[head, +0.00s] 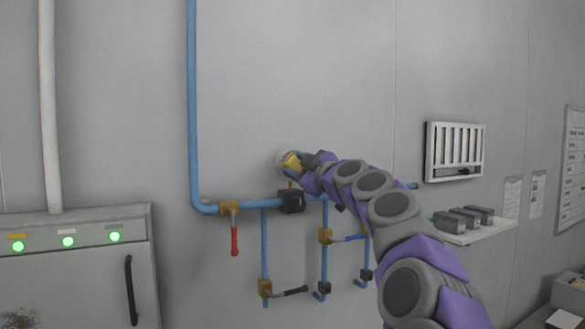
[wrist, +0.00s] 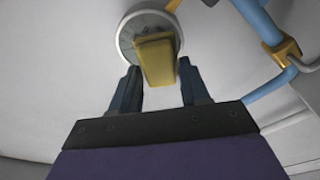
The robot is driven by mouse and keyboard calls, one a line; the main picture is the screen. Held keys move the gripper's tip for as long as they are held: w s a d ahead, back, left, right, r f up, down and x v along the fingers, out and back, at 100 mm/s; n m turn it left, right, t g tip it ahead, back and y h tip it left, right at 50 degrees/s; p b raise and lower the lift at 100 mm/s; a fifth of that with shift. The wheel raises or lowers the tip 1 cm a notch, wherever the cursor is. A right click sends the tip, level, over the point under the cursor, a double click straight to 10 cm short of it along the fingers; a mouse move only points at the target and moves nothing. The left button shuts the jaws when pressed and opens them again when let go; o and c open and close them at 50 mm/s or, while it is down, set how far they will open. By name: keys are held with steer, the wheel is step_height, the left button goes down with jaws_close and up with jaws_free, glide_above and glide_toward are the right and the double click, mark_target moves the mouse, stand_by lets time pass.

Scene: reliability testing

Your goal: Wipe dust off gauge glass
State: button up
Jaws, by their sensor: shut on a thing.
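The round gauge (wrist: 126,40) has a pale face with dark markings and sits near the top of the wrist view. In the head view the gauge (head: 282,158) is mostly hidden behind my gripper. My gripper (wrist: 156,82) is shut on a yellow block-like wiper (wrist: 156,62). The wiper lies over the middle and right part of the gauge face. I cannot tell whether it touches the glass. The wiper also shows in the head view (head: 290,163), at the end of my arm. Dust on the glass is too small to make out.
Blue pipes (head: 192,110) with a red-handled valve (head: 234,238) and other valves run around the gauge. A grey cabinet (head: 80,265) with green lights stands left. A white vent (head: 455,151) and a shelf with grey boxes (head: 465,218) are at right.

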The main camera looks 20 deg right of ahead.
steer(key=shift+w+a+r, duration=0.1)
steer(key=shift+w+a, duration=0.15)
steer(key=shift+a, duration=0.25)
steer(key=shift+w+a, duration=0.2)
steer(key=shift+a, duration=0.3)
steer(key=shift+w+a, duration=0.15)
steer(key=shift+w+d, duration=0.15)
steer(key=shift+d, duration=0.5)
steer(key=shift+w+d, duration=0.15)
steer(key=shift+d, duration=0.45)
steer(key=shift+a, duration=0.45)
steer(key=shift+d, duration=2.4)
steer(key=shift+a+b, duration=1.75)
steer(key=shift+a, duration=0.8)
